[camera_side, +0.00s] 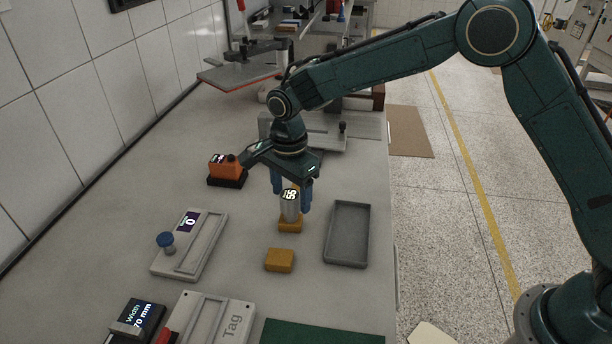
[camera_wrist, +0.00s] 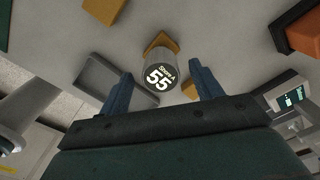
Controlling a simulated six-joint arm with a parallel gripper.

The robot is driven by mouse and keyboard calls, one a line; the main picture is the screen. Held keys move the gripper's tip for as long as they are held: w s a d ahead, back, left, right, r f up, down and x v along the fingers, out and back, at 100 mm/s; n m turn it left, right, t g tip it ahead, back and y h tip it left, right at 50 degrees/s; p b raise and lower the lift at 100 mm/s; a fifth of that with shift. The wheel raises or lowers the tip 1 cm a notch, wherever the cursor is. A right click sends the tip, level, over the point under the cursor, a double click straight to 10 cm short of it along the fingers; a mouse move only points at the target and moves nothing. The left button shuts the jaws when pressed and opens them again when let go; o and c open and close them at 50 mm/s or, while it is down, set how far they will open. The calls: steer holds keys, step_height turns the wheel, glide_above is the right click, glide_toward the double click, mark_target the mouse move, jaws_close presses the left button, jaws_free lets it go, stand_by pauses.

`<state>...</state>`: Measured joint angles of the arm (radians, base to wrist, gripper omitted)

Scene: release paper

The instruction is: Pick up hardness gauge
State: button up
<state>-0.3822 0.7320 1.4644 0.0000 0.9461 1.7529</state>
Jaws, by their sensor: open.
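The hardness gauge (camera_side: 290,207) is a grey cylinder with a dark round top face that reads 55. It stands upright on or against a yellow-orange block (camera_side: 290,225); the side view does not show exactly how it rests. In the wrist view the gauge (camera_wrist: 160,76) shows its top, marked "Shore A 55". My gripper (camera_side: 291,196) points down with its blue fingers on either side of the gauge. In the wrist view my gripper (camera_wrist: 163,77) is open, with visible gaps between each finger and the gauge.
A second yellow block (camera_side: 279,260) lies in front of the gauge. A grey tray (camera_side: 365,258) is to the right. An orange device (camera_side: 224,170) stands to the left. A fixture with a blue knob (camera_side: 190,248) and one marked Tag (camera_side: 208,322) lie nearer, beside a green mat (camera_side: 320,334).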

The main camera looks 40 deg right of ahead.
mark_target(290, 194)
steer(key=shift+a+f, duration=0.1)
steer(key=shift+f, duration=1.7)
steer(key=c, duration=1.3)
steer(key=shift+r, duration=0.15)
step_height(290, 194, up, 20)
